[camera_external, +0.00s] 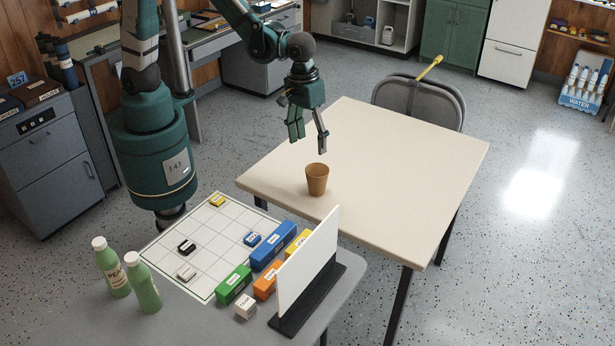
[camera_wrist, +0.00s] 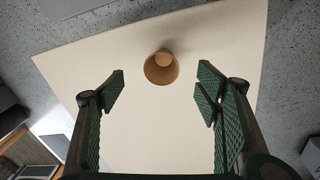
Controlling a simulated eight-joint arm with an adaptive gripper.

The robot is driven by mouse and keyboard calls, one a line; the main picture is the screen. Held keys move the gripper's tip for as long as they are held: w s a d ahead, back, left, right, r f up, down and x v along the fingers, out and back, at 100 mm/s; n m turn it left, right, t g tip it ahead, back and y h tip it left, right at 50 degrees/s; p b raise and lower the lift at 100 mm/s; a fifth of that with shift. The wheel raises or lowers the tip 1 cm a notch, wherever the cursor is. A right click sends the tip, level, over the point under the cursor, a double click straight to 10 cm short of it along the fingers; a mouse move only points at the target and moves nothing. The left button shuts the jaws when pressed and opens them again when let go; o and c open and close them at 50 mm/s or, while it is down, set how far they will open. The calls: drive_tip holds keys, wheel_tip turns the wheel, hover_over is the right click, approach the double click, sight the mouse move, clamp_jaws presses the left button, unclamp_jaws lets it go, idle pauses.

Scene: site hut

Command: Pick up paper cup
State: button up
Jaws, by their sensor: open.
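A brown paper cup (camera_external: 317,180) stands upright on the cream table (camera_external: 420,165), close to its near edge. In the wrist view the paper cup (camera_wrist: 161,68) is seen from above, ahead of the fingertips and roughly centred between them. My gripper (camera_external: 309,143) is open and empty above the table, just up and behind the cup in the external view. Its two green fingers (camera_wrist: 160,88) are spread wide in the wrist view and do not touch the cup.
A grey table (camera_external: 345,300) in front holds a white upright board (camera_external: 308,262), coloured boxes (camera_external: 272,245), a grid sheet (camera_external: 207,222) and two green bottles (camera_external: 143,283). A grey chair (camera_external: 418,100) stands behind the cream table. The tabletop around the cup is clear.

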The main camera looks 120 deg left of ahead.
sight(317, 171)
wheel_tip(317, 171, down, 6)
drive_tip(key=w+a+n+g, duration=0.1)
drive_tip(key=a+n, duration=0.1)
drive_tip(key=a, duration=0.1)
drive_tip(key=shift+w+r+n, duration=0.25)
drive_tip(key=shift+w+n, duration=0.05)
drive_tip(key=shift+d+f, duration=0.1)
drive_tip(key=shift+f, duration=1.15)
drive_tip(key=shift+f, duration=0.15)
drive_tip(key=shift+s+d+f+b, duration=0.1)
drive_tip(key=shift+f+b, duration=0.3)
drive_tip(key=shift+f, duration=2.1)
drive_tip(key=shift+c, duration=0.7)
drive_tip(key=c, duration=0.6)
